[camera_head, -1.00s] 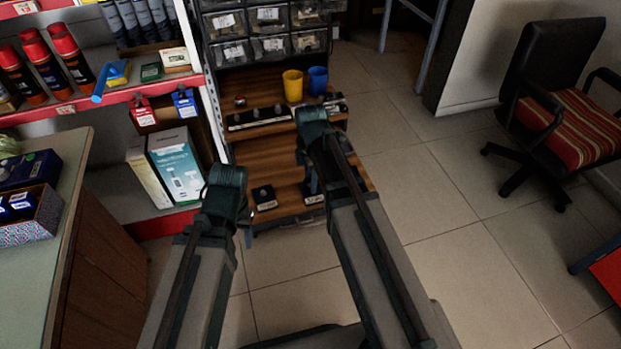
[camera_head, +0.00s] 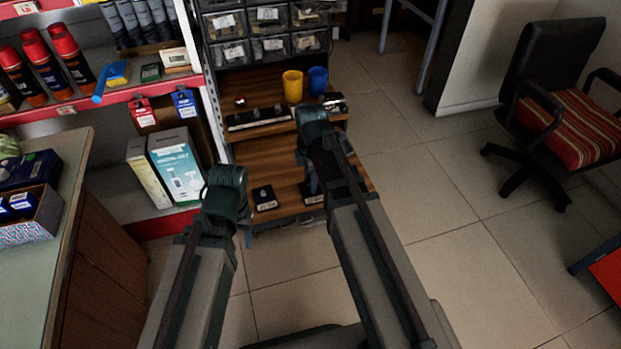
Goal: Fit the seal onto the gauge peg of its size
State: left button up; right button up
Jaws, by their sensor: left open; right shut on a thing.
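A small dark block with a pale label (camera_head: 264,197), perhaps a gauge peg stand, sits on the lower wooden shelf (camera_head: 262,165). A second pale-labelled piece (camera_head: 313,198) shows beside my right arm, mostly hidden by it. A dark blue upright bit shows just above it; I cannot tell what it is. My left arm's dark green joint is in front of the shelf's left side and my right arm's joint covers part of its right side. The fingers of both grippers are hidden behind the arms. I cannot make out the seal.
A long dark rack (camera_head: 258,118) with small pieces, a yellow cup (camera_head: 292,86) and a blue cup (camera_head: 318,80) stand on the upper wooden shelf. Parts drawers (camera_head: 268,30) are above. A stocked red-edged shelf and counter (camera_head: 45,270) lie left. Floor is open right, before a chair (camera_head: 560,100).

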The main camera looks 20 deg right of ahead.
jog(key=shift+f+b, duration=0.6)
jog(key=shift+b, duration=0.05)
jog(key=o, duration=1)
jog(key=shift+r, duration=0.1)
notch_tip(320, 180, up, 11)
jog(key=p, duration=1.1)
